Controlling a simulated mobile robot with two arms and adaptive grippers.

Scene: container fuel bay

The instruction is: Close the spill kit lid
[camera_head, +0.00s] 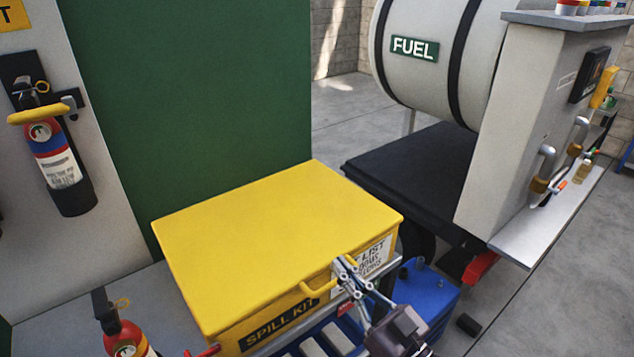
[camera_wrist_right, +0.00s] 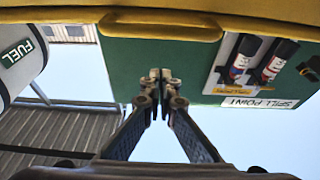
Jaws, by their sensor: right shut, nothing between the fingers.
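The yellow spill kit (camera_head: 275,255) is a box on a grey bench, with a "SPILL KIT" label on its front. Its lid lies flat over the box, and I see no gap under it. A yellow handle (camera_head: 317,287) sticks out at the front edge; it also shows at the top of the right wrist view (camera_wrist_right: 160,26). My right gripper (camera_head: 345,266) is shut and empty by the front edge, right of the handle in the head view. In the right wrist view its fingertips (camera_wrist_right: 160,85) meet with nothing between them, apart from the handle. My left gripper is out of view.
A fire extinguisher (camera_head: 58,165) hangs on the left wall, and another (camera_head: 124,338) stands at the lower left. A green panel (camera_head: 200,110) rises behind the kit. A blue container (camera_head: 425,290) is right of my gripper. The fuel tank (camera_head: 430,60) stands at the back.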

